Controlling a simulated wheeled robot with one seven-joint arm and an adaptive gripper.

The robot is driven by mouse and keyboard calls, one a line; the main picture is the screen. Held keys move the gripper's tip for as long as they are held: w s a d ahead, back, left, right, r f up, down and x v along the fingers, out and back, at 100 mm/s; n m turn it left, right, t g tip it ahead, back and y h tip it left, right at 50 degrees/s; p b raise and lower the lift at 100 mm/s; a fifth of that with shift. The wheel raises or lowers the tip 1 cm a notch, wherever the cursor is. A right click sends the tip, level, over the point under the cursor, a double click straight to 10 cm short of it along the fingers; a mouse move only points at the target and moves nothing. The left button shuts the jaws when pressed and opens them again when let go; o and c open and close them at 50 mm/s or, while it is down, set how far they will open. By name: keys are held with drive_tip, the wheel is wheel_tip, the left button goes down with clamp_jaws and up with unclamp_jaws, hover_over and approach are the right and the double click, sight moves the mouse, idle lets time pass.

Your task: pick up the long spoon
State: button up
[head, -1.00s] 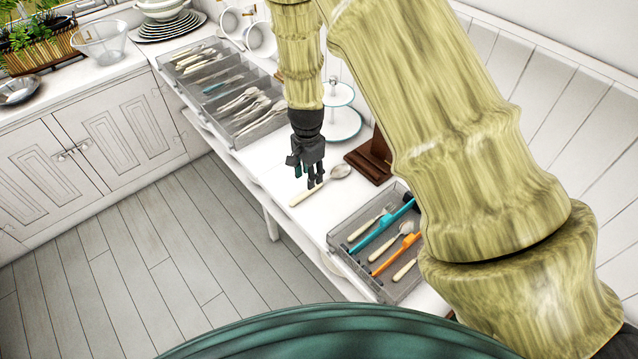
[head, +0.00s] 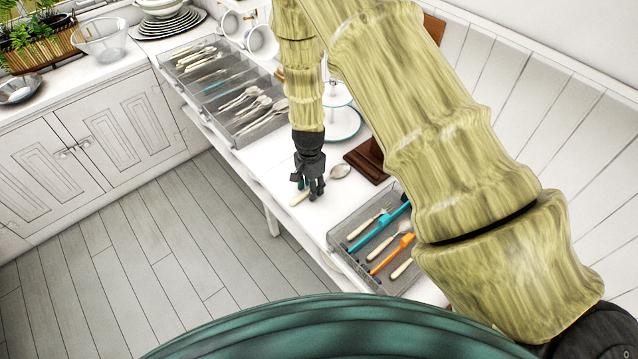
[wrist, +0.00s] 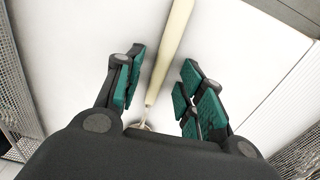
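The long spoon lies flat on the white counter, with its cream handle (head: 299,198) toward the front edge and its metal bowl (head: 340,171) toward the back. My gripper (head: 311,194) is over the middle of the spoon and hides part of it. In the wrist view the open fingers (wrist: 158,92) have the cream handle (wrist: 172,50) running between them, with a gap on both sides. The bowl end (wrist: 140,126) is mostly hidden behind the gripper body. Whether the fingertips touch the counter cannot be told.
A clear tray (head: 346,269) with cream-handled cutlery and teal and orange utensils stands close on the right. A long cutlery organizer (head: 208,116) stands at the left. A brown wooden stand (head: 366,162) and a tiered white stand (head: 343,124) are behind.

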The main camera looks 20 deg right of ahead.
drive_tip(key=shift+f, duration=0.15)
clamp_jaws()
idle(0.4)
